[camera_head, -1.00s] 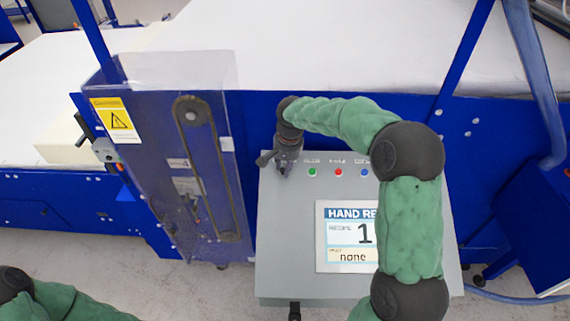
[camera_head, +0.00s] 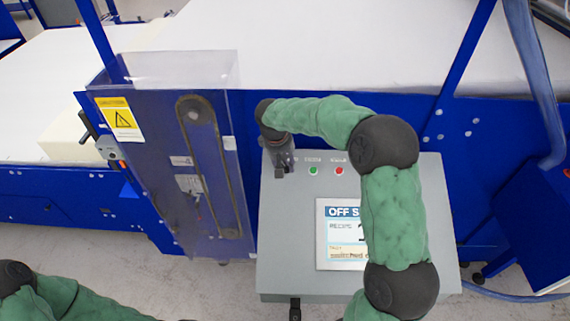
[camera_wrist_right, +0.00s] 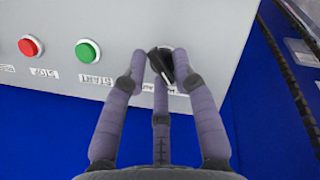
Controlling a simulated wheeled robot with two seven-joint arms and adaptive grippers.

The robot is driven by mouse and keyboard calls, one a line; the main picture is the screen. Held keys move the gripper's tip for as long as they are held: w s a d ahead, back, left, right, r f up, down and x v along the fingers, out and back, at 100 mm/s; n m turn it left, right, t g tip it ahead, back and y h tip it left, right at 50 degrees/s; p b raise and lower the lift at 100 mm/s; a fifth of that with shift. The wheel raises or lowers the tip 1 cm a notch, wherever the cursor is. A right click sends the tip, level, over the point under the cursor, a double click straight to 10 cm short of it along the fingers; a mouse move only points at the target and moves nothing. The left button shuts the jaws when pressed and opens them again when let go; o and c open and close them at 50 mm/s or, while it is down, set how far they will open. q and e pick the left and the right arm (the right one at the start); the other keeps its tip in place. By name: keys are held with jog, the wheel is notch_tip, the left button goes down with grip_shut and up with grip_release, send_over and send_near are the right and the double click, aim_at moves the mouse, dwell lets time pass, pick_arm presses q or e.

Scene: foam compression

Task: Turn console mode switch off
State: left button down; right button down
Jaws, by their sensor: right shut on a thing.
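The grey console (camera_head: 285,270) stands in the middle of the head view. Its screen (camera_head: 337,240) begins with "OFF S", and my right arm covers the right part of it. My right gripper (camera_head: 282,163) is at the console's upper left corner. In the right wrist view its fingers (camera_wrist_right: 160,72) are shut on the black mode switch knob (camera_wrist_right: 161,60). In the head view the gripper hides the knob. Only part of my left arm shows at the lower left, and its gripper is out of view.
A green button (camera_head: 313,170) and a red button (camera_head: 339,170) sit right of the gripper on the console. A clear-guarded belt drive (camera_head: 205,150) with a yellow warning sign (camera_head: 119,119) stands left. A blue machine with a white bed (camera_head: 330,50) lies behind.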

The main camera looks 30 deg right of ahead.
jog(key=shift+n, duration=0.8)
jog(key=shift+h, duration=0.3)
jog(key=shift+d, duration=0.1)
jog(key=c, duration=1.2)
grip_release()
jog(key=shift+d, duration=0.1)
jog(key=shift+r, duration=0.1)
jog(key=shift+a+r, duration=0.2)
jog(key=shift+r, duration=0.05)
jog(key=v, duration=1.1)
jog(key=shift+r, duration=0.15)
jog(key=shift+d, duration=0.1)
